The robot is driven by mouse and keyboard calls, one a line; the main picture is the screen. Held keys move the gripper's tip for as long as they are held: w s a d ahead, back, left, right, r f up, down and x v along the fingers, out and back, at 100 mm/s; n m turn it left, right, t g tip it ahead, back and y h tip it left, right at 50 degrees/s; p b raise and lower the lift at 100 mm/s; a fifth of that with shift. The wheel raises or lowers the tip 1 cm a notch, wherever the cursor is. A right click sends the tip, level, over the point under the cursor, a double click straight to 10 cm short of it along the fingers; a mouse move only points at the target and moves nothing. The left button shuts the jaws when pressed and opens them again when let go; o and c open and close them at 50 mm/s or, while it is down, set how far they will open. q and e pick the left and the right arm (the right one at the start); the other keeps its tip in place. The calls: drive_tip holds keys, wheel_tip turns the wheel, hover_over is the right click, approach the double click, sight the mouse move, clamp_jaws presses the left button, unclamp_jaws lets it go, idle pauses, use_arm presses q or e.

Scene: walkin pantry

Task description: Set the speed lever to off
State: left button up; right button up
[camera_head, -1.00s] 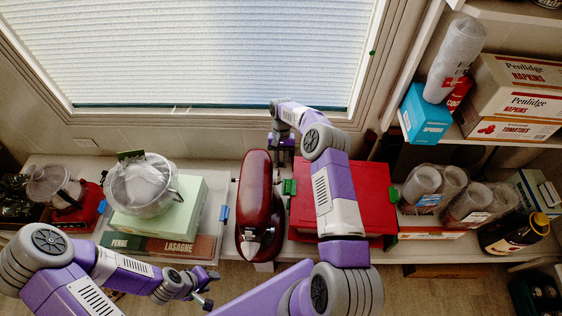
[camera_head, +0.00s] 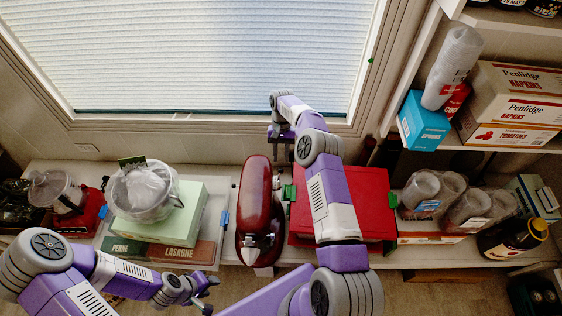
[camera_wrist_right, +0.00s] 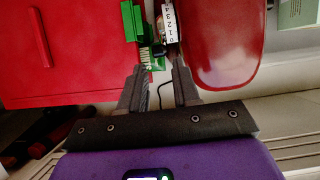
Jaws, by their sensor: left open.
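The red stand mixer (camera_head: 258,215) stands on the counter below the window; its glossy body also shows in the right wrist view (camera_wrist_right: 220,40). Along its side is a white numbered scale (camera_wrist_right: 171,22), with a small dark knob (camera_wrist_right: 158,48) near it that looks like the speed lever. My right gripper (camera_wrist_right: 160,68) is open and empty, its fingertips just short of the knob. In the head view my right gripper (camera_head: 282,150) is behind the mixer's far end. My left gripper (camera_head: 208,294) is open and empty in front of the counter.
A red box (camera_head: 375,205) with green clips stands close right of the mixer. A cable lies behind the mixer. The window is behind.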

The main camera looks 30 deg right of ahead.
drive_tip(key=shift+v, duration=1.15)
